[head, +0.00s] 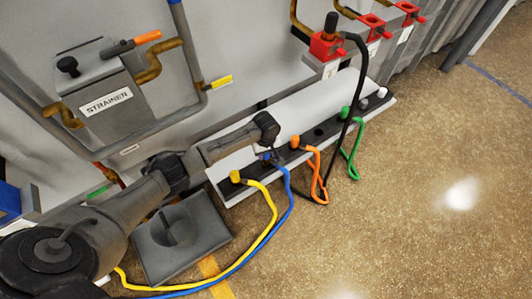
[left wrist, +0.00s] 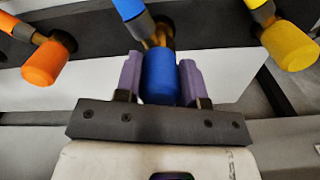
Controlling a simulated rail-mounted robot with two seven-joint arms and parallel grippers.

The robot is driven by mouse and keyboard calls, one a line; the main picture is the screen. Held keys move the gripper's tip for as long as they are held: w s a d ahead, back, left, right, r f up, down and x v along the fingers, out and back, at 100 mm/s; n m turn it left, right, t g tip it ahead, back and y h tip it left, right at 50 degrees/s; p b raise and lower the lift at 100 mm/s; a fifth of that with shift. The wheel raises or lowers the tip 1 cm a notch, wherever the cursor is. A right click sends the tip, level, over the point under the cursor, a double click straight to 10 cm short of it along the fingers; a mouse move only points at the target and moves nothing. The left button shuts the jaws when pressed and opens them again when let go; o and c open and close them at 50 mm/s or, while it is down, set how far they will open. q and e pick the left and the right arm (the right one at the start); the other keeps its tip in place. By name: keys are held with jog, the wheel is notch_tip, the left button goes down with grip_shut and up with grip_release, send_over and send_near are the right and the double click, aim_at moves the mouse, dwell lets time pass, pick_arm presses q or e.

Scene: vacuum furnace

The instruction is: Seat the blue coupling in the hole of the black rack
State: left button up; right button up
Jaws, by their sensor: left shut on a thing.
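The blue coupling (left wrist: 159,78) sits between the two purple fingers of my left gripper (left wrist: 160,84), which is shut on it. In the head view my left gripper (head: 266,155) is at the black rack (head: 262,171), between the yellow and orange couplings, and mostly covers the blue one. In the left wrist view the rack (left wrist: 90,42) runs behind the blue coupling, with a dark opening partly hidden behind its brass end. I cannot tell whether that end is inside the hole. The blue hose (head: 287,190) trails down to the floor. My right gripper is not in view.
The yellow coupling (head: 235,177) and orange coupling (head: 294,142) stand on either side, with a green one (head: 345,112) farther along. Their hoses and a black hose (head: 362,65) loop nearby. A strainer unit (head: 105,90) is at upper left. The floor at right is clear.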

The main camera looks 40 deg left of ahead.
pick_arm(q)
jog(key=shift+f+b, duration=0.3)
jog(key=shift+f, duration=1.1)
jog(key=shift+f, duration=0.1)
jog(key=shift+f, duration=0.2)
jog(key=o, duration=1.1)
jog(key=shift+o, duration=0.2)
notch_tip(320, 180, up, 12)
jog(key=p, duration=0.7)
jog(key=shift+r+p, duration=0.3)
jog(key=shift+r, duration=0.5)
